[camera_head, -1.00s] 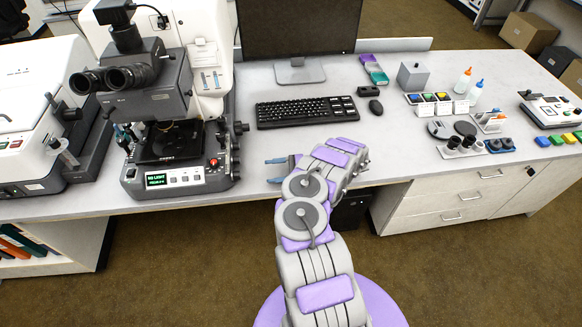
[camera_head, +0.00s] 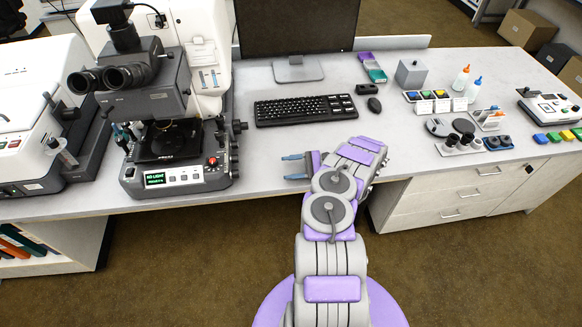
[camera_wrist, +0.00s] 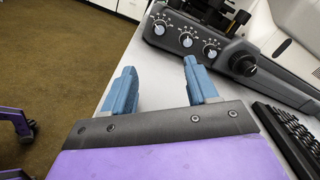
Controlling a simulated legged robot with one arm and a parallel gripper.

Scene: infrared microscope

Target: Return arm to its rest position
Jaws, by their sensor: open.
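My gripper (camera_head: 293,167) is at the front edge of the bench, in front of the keyboard, with its blue fingers pointing left toward the microscope. In the wrist view, the two fingers of my gripper (camera_wrist: 158,88) are spread apart with nothing between them. My grey and purple arm is folded, rising from the purple base at the bottom of the head view. The microscope (camera_head: 165,95) stands on the bench to the left, apart from the fingers.
A keyboard (camera_head: 305,110) and monitor (camera_head: 298,28) are behind my gripper. A white instrument (camera_head: 35,125) stands at the far left. Small bottles, trays and blocks lie on the right of the bench. Drawers (camera_head: 455,195) are below at right. The floor (camera_head: 180,260) in front is clear.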

